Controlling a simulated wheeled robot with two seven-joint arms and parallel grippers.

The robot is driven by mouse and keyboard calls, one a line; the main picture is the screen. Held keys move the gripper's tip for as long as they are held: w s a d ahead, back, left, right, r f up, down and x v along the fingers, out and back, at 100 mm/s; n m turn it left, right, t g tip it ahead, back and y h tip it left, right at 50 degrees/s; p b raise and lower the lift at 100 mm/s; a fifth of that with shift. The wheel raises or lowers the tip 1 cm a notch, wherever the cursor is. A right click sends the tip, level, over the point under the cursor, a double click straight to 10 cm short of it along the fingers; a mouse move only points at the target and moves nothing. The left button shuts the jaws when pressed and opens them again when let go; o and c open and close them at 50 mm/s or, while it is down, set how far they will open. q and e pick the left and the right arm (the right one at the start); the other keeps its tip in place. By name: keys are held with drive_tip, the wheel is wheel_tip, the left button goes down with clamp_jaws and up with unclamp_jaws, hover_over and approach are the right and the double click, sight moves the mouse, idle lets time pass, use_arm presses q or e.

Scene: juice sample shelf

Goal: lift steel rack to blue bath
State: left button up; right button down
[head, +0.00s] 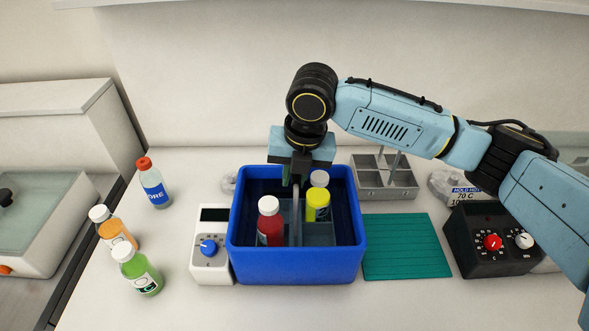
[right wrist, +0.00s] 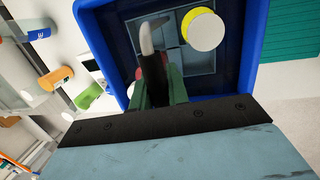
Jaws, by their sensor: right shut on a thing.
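The blue bath (head: 297,272) stands in the middle of the bench and also fills much of the right wrist view (right wrist: 245,45). The steel rack (head: 318,233) is inside its walls; whether it touches the bath floor is hidden. It carries a red bottle (head: 270,222) with a white cap at left and a yellow bottle (head: 317,204) with a pale cap at right. My right gripper (head: 297,174) is above the bath, pointing down, shut on the rack's upright handle (head: 296,215). The rack's grey compartments show in the right wrist view (right wrist: 172,60). My left gripper is not in view.
A second grey rack (head: 386,192) stands behind a green mat (head: 405,255). A dark control box (head: 487,255) is at right, a white dial unit (head: 212,268) left of the bath. Blue (head: 155,186), orange (head: 116,232) and green (head: 139,273) bottles stand further left.

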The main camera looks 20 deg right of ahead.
drive_tip(key=shift+f, duration=0.25)
idle(0.9)
